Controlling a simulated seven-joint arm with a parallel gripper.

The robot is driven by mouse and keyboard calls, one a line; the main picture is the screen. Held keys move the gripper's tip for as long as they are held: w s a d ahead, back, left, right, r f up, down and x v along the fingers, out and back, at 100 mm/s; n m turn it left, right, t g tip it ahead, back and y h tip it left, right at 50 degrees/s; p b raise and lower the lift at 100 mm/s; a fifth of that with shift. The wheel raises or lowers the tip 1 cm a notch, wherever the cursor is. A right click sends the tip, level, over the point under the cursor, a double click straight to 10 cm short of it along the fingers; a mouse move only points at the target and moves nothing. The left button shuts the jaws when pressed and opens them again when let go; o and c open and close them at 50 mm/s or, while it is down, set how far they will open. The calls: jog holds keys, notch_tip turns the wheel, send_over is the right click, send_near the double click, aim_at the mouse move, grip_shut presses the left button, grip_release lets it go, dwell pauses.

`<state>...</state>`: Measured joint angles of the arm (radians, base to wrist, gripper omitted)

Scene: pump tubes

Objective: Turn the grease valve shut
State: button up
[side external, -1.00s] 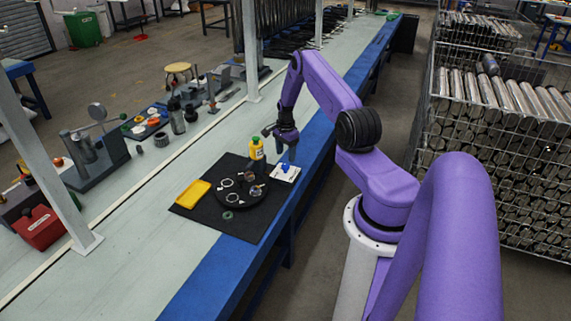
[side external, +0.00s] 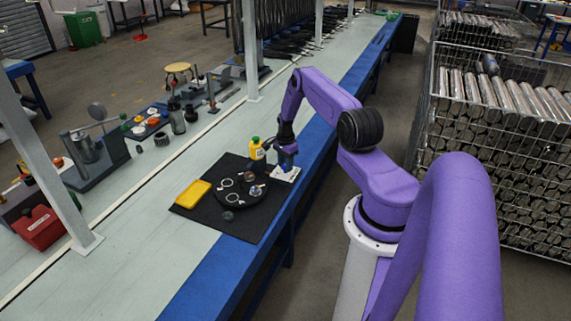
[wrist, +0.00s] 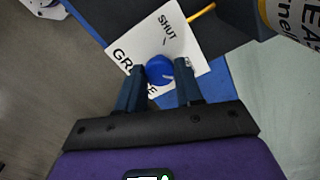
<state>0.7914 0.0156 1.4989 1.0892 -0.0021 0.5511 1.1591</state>
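The grease valve is a round blue knob (wrist: 160,70) on a white card (wrist: 184,42) lettered "SHUT" and partly covered "GR…E". A short pale line marks the knob's right side. In the wrist view my gripper (wrist: 160,78) is open, one dark blue finger on each side of the knob. Small gaps seem to show between the fingers and the knob; I cannot tell whether they touch it. In the side view my gripper (side external: 287,163) is low over the card (side external: 287,175) and hides the knob.
A yellow bottle with a green cap (side external: 257,149) stands close left of my gripper. A round dark plate with small parts (side external: 240,199) and a yellow tray (side external: 192,194) lie on the black mat (side external: 246,229). The blue bench edge (side external: 208,272) is nearby.

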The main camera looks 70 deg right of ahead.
jog(key=shift+n, duration=0.3)
jog(key=n, duration=0.3)
jog(key=shift+n, duration=0.4)
jog(key=n, duration=0.4)
jog(key=shift+n, duration=0.3)
jog(key=n, duration=0.8)
jog(key=shift+n, duration=0.6)
jog(key=o, duration=1)
jog(key=shift+o, duration=0.2)
jog(key=shift+r, duration=0.1)
